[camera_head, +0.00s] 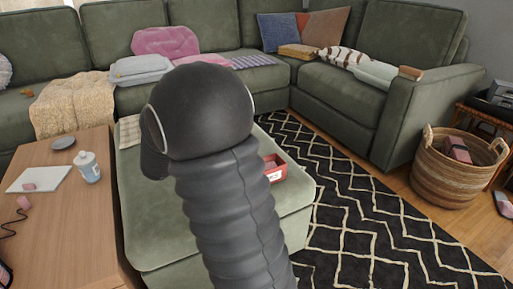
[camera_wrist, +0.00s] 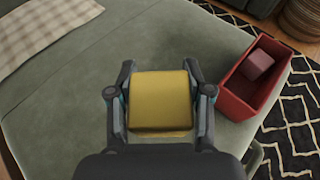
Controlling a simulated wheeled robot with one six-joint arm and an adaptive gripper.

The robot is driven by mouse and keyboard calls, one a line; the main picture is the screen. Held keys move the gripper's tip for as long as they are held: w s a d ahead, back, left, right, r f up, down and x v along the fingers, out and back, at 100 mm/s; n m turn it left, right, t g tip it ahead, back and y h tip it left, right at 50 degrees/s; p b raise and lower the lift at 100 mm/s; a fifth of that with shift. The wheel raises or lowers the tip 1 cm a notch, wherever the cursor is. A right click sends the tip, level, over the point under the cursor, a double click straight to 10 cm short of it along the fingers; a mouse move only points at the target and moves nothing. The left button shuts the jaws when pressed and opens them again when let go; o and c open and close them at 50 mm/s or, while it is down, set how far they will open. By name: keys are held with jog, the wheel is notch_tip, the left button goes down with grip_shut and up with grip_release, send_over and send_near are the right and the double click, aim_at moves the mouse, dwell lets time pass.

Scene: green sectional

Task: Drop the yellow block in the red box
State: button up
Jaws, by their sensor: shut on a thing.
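In the wrist view, a yellow block (camera_wrist: 160,98) sits between the fingers of my gripper (camera_wrist: 160,92), which is shut on it above the green ottoman (camera_wrist: 65,110). The red box (camera_wrist: 236,88) stands to the right of the block, apart from it, near the ottoman's edge. A small pinkish block (camera_wrist: 258,64) lies inside the box. In the head view, my arm covers the gripper and the yellow block. Part of the red box (camera_head: 276,174) shows just right of my arm on the ottoman (camera_head: 290,205).
A wooden table (camera_head: 75,230) with a white bottle (camera_head: 88,167) stands at the left. A green sectional sofa (camera_head: 105,40) runs along the back. A wicker basket (camera_head: 445,180) stands at the right. A checked cloth (camera_wrist: 45,35) lies on the ottoman.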

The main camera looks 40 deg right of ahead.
jog(key=s+d+r+m+g+h+b, duration=0.1)
jog(key=s+d+m+g+h+b, duration=0.15)
jog(key=s+d+m+g, duration=0.9)
jog(key=shift+w+d+f+n+t+y+b, duration=0.1)
jog(key=shift+d+f+n+t+b, duration=0.3)
jog(key=shift+f+b, duration=0.6)
jog(key=shift+w+d+f+n+t+y+b, duration=0.2)
jog(key=shift+f+n+b, duration=0.45)
jog(key=shift+f, duration=0.7)
jog(key=shift+d+f+n+t+y+b, duration=0.15)
jog(key=shift+d+f+n+b, duration=0.2)
jog(key=shift+f+b, duration=0.7)
jog(key=shift+f, duration=0.1)
jog(key=o, duration=1.2)
jog(key=shift+o, duration=0.2)
